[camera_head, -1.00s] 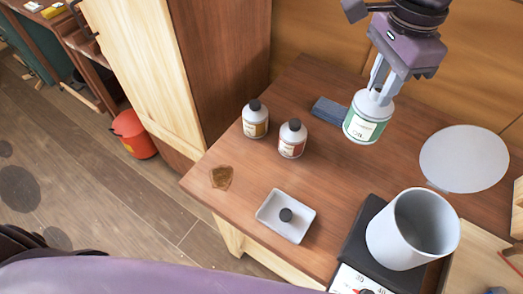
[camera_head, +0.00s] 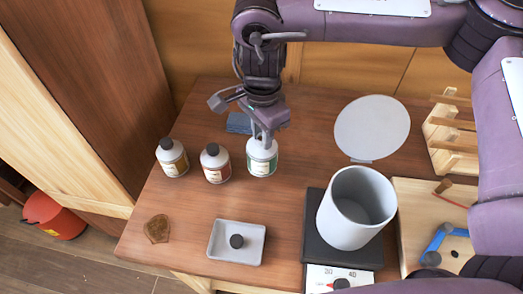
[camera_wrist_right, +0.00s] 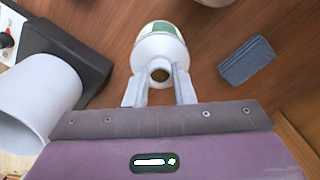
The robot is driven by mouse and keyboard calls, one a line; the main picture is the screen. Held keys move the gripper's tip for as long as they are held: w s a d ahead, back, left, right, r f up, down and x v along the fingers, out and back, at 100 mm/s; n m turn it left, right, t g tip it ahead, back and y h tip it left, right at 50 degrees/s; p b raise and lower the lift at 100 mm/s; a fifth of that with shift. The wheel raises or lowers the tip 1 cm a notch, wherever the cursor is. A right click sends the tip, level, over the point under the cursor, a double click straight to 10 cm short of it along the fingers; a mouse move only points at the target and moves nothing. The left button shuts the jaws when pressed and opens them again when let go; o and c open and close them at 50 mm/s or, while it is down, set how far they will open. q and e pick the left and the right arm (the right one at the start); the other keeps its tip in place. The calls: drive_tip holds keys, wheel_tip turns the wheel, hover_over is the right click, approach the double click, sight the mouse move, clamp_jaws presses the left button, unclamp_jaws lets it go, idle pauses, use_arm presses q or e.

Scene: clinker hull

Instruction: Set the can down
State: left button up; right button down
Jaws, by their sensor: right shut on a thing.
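The can is a white bottle with a green label (camera_head: 262,160) and an open, uncapped neck. My right gripper (camera_head: 263,138) comes down from above and is shut on its neck. In the right wrist view the two fingers (camera_wrist_right: 160,84) flank the neck of the can (camera_wrist_right: 159,48). The can is upright at the right end of a row with two black-capped bottles, one with an orange label (camera_head: 172,160) and one with a red label (camera_head: 215,165). Its base looks at or very near the tabletop; contact is hard to tell. My left gripper is not in view.
A blue block (camera_head: 239,123) lies just behind the can. A white tray (camera_head: 222,252) holding a black cap (camera_head: 237,241) is in front. A grey pot (camera_head: 345,222) stands on a dark scale (camera_head: 313,245) at right. A round grey disc (camera_head: 372,127) is behind it.

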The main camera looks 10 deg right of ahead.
sight(262, 152)
wheel_tip(262, 152, down, 5)
drive_tip(key=shift+f, duration=0.5)
drive_tip(key=shift+f, duration=0.1)
drive_tip(key=shift+f, duration=0.1)
drive_tip(key=c, duration=1.2)
unclamp_jaws()
drive_tip(key=shift+c, duration=0.2)
wheel_tip(262, 152, up, 12)
drive_tip(key=shift+r, duration=0.2)
